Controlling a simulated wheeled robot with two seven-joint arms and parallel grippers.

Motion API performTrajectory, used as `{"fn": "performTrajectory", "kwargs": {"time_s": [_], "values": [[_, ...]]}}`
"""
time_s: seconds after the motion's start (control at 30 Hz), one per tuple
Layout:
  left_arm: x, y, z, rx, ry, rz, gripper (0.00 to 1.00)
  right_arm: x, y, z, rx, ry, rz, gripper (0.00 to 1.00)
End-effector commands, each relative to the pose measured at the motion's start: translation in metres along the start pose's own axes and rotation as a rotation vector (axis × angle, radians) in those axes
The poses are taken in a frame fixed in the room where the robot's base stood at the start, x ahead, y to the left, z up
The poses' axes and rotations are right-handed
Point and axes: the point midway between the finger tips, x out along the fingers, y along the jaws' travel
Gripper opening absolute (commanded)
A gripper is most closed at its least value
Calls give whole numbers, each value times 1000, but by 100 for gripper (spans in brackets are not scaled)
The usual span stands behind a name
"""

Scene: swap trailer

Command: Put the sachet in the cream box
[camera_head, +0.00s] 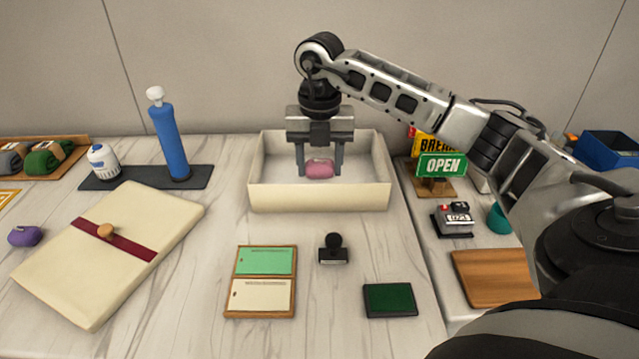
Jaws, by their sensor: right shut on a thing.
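The cream box (320,197) is an open, shallow, rectangular container at the middle back of the table. My right gripper (320,168) reaches in from the right and points down over the box. It is shut on a pink sachet (320,169), which shows between its fingertips within the box's outline. I cannot tell whether the sachet touches the box floor. A similar purple sachet (25,236) lies on the table at the far left. My left gripper is not in view.
A cream folder (75,265) with a red band lies at left. A blue pump (168,140) stands behind it. A stamp (333,249), a framed card holder (262,282) and a green pad (390,300) lie in front. An OPEN sign (441,167) stands right of the box.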

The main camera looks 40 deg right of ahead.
Motion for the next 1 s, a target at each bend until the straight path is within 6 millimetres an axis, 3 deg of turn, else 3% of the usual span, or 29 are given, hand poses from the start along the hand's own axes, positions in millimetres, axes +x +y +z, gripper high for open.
{"fn": "performTrajectory", "kwargs": {"time_s": [0.47, 0.83, 0.87, 0.9, 0.93, 1.0], "values": [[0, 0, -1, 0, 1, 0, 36, 53, 0, 0, -3, 0, -1, 28], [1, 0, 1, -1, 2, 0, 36, 59, 0, 0, -4, -1, 1, 28], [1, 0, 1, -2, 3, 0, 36, 58, 0, 0, -4, -2, 1, 55], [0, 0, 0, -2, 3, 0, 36, 58, 0, 0, -4, -2, 1, 67], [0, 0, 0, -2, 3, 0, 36, 58, 0, 0, -4, -1, 1, 72], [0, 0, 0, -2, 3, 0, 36, 57, 0, 0, -4, -1, 1, 72]]}}
